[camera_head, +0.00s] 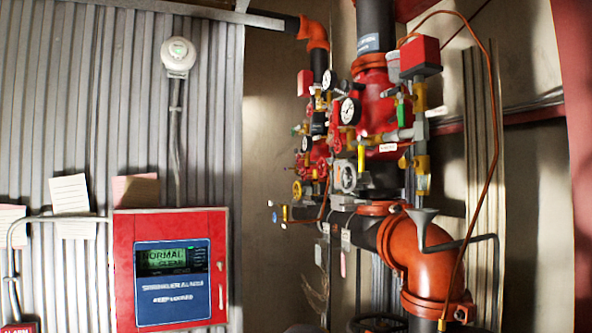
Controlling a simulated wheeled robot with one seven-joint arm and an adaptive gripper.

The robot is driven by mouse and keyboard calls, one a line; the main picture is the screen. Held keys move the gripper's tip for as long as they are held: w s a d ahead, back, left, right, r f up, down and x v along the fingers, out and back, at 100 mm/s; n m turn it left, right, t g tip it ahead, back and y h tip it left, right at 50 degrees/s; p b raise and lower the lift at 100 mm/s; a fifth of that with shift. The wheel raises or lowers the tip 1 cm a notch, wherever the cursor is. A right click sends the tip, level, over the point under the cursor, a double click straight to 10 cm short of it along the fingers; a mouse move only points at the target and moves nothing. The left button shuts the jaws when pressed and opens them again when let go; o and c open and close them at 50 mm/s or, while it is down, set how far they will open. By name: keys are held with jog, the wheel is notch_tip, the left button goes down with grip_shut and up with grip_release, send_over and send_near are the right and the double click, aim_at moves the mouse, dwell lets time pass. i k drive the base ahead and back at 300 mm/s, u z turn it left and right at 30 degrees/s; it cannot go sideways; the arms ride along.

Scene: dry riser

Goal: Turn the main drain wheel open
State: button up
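Several handwheels sit on the riser valve assembly right of centre. A grey handwheel (346,177) is in front of the pipework, below the red valve body (375,105). A dark wheel-like rim (376,323) is cut off by the bottom edge. I cannot read a label that tells which is the main drain wheel, nor how far any wheel is turned. My gripper is not clearly visible in this view.
A red alarm panel (170,268) reading NORMAL hangs on the corrugated wall at left. Round gauges (350,111), a thin copper tube (492,150), a drain funnel (421,217) and a large orange elbow (425,262) crowd the wheels. Paper notes (70,194) hang at left.

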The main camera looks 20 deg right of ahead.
aim_at(321, 168)
jog(key=u, duration=0.65)
jog(key=i, duration=0.65)
jog(key=z, duration=0.7)
